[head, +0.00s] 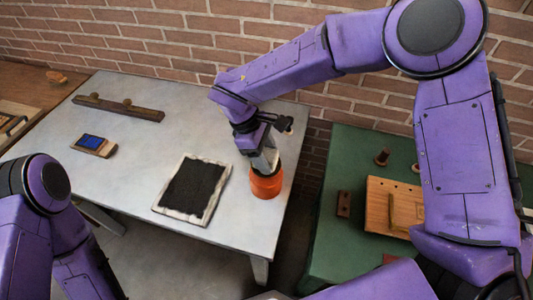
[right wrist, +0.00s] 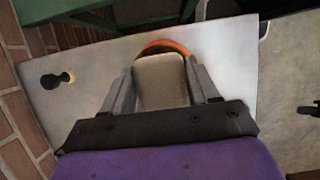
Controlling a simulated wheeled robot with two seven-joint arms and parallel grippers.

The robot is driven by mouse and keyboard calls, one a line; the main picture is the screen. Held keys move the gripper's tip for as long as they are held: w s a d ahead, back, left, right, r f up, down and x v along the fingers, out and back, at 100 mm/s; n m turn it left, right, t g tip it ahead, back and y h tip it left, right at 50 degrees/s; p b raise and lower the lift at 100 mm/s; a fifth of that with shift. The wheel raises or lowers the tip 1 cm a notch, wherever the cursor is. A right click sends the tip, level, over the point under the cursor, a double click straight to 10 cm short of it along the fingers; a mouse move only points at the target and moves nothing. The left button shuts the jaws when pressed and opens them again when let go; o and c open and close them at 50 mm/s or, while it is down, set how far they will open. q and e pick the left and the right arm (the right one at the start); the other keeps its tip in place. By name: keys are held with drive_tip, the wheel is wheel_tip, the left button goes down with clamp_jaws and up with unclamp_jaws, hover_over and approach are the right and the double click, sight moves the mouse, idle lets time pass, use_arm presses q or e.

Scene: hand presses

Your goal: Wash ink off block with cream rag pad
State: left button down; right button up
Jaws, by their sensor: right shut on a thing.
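My right gripper (head: 268,170) points down at the orange round pot (head: 267,184) near the right edge of the grey table. In the right wrist view its fingers (right wrist: 163,85) are shut on the cream rag pad (right wrist: 161,82). The orange rim (right wrist: 165,46) shows just beyond the pad; I cannot tell whether the pad touches inside the pot. A flat slab with a black face and pale, smudged border (head: 194,190) lies left of the pot; it looks like the inked block. My left arm shows at the lower left, but its gripper is out of view.
On the grey table (head: 160,115) a small wooden block with a blue face (head: 93,144) and a dark wooden bar with knobs (head: 120,107) lie further left. A green table (head: 335,240) with wooden boards (head: 393,208) stands at right beyond a gap. A brick wall is behind.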

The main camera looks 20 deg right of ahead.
sight(267, 154)
drive_tip(key=shift+s+f, duration=0.1)
wheel_tip(267, 154, up, 2)
drive_tip(key=shift+r+p, duration=0.15)
drive_tip(key=shift+p, duration=0.5)
drive_tip(key=shift+r+p, duration=1.05)
drive_tip(key=shift+r, duration=1.4)
drive_tip(key=shift+f, duration=0.1)
